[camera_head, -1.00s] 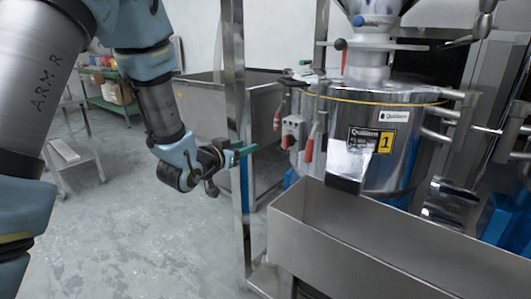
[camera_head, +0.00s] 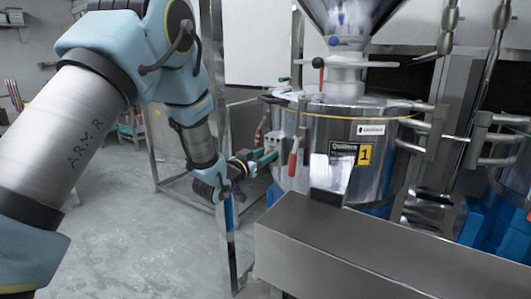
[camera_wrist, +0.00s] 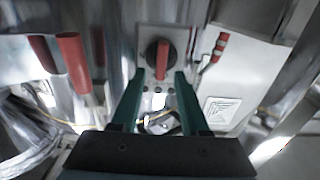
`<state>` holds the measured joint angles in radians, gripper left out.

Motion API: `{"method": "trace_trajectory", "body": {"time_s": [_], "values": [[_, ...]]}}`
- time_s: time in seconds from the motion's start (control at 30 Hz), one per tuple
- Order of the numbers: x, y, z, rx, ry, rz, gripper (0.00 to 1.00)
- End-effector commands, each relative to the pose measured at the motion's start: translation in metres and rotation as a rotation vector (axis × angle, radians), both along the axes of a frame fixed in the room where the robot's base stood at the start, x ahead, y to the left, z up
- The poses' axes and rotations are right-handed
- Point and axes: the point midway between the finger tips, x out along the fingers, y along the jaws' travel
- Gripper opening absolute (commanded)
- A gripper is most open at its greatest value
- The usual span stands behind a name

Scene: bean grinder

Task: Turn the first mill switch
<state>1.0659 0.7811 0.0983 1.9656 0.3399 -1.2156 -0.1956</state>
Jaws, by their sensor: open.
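The first mill (camera_head: 335,150) is a shiny steel drum with a yellow "1" label. Its switch (camera_wrist: 162,60) is a red handle on a dark round base, set on a pale plate in the wrist view. The handle points along the picture's vertical. My gripper (camera_wrist: 158,78) has two green fingers, open and spread to either side of the switch's lower end in that view. I cannot tell how much depth lies between them. In the head view my gripper (camera_head: 266,158) is at the mill's left side, and it partly hides the switch box (camera_head: 273,143).
A red-handled lever (camera_wrist: 75,62) is left of the switch in the wrist view; it also shows in the head view (camera_head: 292,163). A steel post (camera_head: 222,150) stands close by my arm. A steel trough (camera_head: 380,240) lies in front of the mill.

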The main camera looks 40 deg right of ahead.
Motion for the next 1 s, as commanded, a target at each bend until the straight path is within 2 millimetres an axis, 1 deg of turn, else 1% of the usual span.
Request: {"method": "trace_trajectory", "body": {"time_s": [0.1, 0.33, 0.73, 1.0], "values": [[0.0009, -0.0040, 0.0001, 0.000, 0.000, 0.000, 0.45], [0.0012, -0.0040, 0.0000, 0.000, 0.000, 0.000, 0.45], [0.0012, -0.0039, 0.0000, 0.000, -0.001, 0.000, 0.00], [0.0012, -0.0042, 0.0001, -0.001, -0.001, 0.000, 0.00]]}}
